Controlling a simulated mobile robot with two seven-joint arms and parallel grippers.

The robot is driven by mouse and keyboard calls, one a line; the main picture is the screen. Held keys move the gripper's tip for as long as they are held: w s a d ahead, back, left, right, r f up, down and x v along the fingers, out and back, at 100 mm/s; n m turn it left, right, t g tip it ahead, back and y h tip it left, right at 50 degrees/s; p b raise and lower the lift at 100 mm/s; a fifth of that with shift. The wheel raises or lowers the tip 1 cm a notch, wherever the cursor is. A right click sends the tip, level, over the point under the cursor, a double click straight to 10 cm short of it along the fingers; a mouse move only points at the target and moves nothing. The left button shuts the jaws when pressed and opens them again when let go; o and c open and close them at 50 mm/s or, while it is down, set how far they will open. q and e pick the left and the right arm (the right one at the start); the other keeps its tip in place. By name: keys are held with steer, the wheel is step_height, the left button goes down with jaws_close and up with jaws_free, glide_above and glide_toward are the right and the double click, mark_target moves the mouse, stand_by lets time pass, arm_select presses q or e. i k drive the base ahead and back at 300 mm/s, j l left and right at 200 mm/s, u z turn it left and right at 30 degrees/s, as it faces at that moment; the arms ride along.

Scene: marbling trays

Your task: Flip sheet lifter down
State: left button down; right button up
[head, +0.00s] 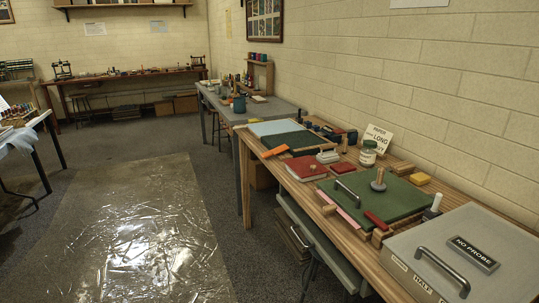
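I cannot tell for sure which thing is the sheet lifter. A flat green board (398,199) with a dark handle and a round metal knob lies on the wooden table in the head view. In front of it, a large grey lidded tray (497,237) sits at the near right, with a bar handle (441,269) along its left part and a black "NO PROBE" plate (474,253). The grey lid looks shut; its right part runs out of the picture. Neither of my grippers is in view.
The wooden table (375,264) also holds a red book (305,170), a jar (367,154), a "PAPER LONG" card (378,137) and a dark green board (297,142). A brick wall stands behind. Clear plastic sheeting (135,235) covers the open floor at left.

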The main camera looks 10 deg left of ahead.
mark_target(282, 148)
steer(key=i+j+z, duration=0.1)
steer(key=i+j, duration=0.2)
steer(key=i+j+z, duration=0.15)
steer(key=i+j, duration=0.2)
steer(key=i+j+z, duration=0.1)
steer(key=i+j, duration=0.25)
steer(key=i+j+z, duration=0.1)
steer(key=i+j, duration=0.3)
steer(key=i+j+z, duration=0.15)
steer(key=i+j, duration=0.15)
steer(key=i+j+z, duration=0.1)
steer(key=i+j, duration=0.15)
steer(key=j, duration=0.3)
steer(key=i+j+z, duration=0.1)
steer(key=i+j, duration=0.2)
steer(key=j, duration=0.2)
